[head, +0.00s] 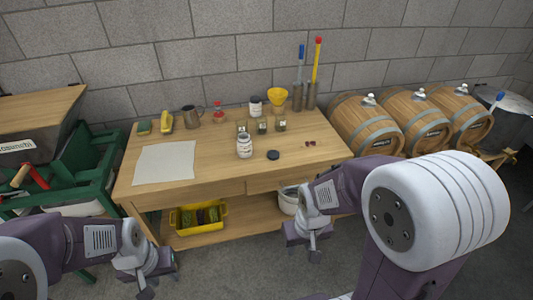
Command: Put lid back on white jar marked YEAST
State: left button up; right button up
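A white jar (244,147) stands upright near the middle of the wooden table, with no dark lid on it; its label is too small to read. A dark round lid (273,155) lies flat on the tabletop just to its right, apart from it. A second white jar (255,108) with a dark top stands further back. My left gripper (146,291) is low in front of the table's left end. My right gripper (314,254) is low in front of the table's right part. Both are away from the jar and lid; their finger openings are too small to judge.
Several small jars (262,127) stand just behind the white jar. A yellow funnel (277,97), metal mug (192,117) and tall tubes with brushes (311,94) line the back. A pale cloth (165,163) covers the table's left. Barrels (366,124) stand right. The tabletop's front is clear.

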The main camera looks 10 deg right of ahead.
aim_at(244, 142)
jog(key=i+l+u, duration=0.25)
jog(key=l+u, duration=0.15)
jog(key=i+l+u, duration=0.2)
jog(key=l+u, duration=0.25)
jog(key=l, duration=0.25)
jog(key=l+u, duration=0.4)
jog(key=l, duration=0.2)
jog(key=l+u, duration=0.4)
jog(key=l, duration=0.3)
